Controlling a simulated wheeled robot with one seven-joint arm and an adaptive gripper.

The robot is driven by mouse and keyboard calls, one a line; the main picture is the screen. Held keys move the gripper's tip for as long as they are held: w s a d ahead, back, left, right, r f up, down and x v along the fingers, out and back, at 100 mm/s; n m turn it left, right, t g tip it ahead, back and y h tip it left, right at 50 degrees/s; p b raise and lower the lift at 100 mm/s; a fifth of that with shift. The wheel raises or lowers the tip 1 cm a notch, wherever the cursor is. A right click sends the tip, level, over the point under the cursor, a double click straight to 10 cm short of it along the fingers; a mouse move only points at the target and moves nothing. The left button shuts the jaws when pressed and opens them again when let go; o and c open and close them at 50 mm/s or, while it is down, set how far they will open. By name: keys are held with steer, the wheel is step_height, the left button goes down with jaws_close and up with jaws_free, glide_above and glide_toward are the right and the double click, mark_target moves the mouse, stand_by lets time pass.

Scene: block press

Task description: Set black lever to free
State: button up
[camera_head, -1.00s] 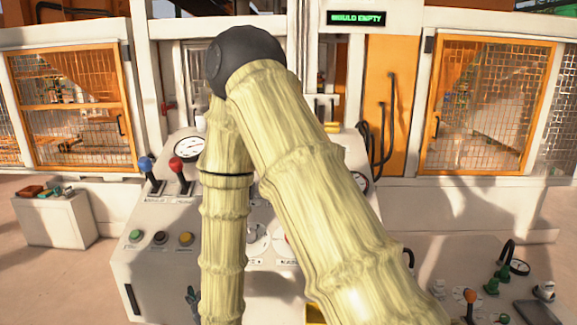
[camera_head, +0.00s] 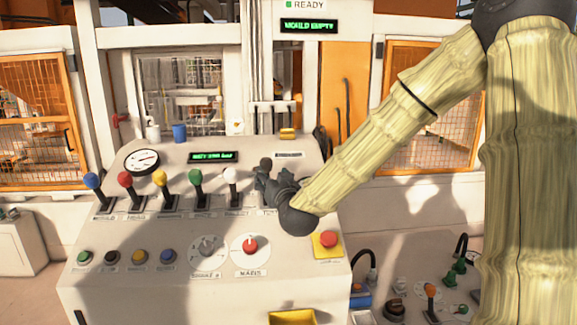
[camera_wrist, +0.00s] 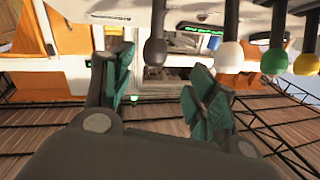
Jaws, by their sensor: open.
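The black lever (camera_head: 266,163) is the rightmost in the row on the sloped console, its knob just beyond my gripper (camera_head: 268,179). My gripper partly hides the lever's shaft and label. In the wrist view, the picture is upside down and the black lever (camera_wrist: 155,52) shows between the two green finger pads of my gripper (camera_wrist: 163,82). The fingers are apart, with nothing held. I cannot tell whether they touch the lever.
The white lever (camera_head: 230,175) stands just left of the black one, followed by the green lever (camera_head: 195,178) and others. Below are dials, buttons and a red stop button (camera_head: 327,239). A display (camera_head: 309,26) reads MOULD EMPTY.

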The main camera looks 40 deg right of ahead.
mark_target(267, 167)
steer(key=shift+d+p+x, duration=0.2)
steer(key=shift+p+x, duration=1)
steer(key=shift+x, duration=1.5)
steer(key=shift+d+p+x, duration=0.25)
steer(key=shift+p+x, duration=0.9)
steer(key=shift+x, duration=1.6)
steer(key=shift+s+r, duration=0.1)
steer(key=shift+s, duration=0.05)
jaws_close()
steer(key=shift+a+b, duration=0.1)
steer(key=shift+b, duration=0.25)
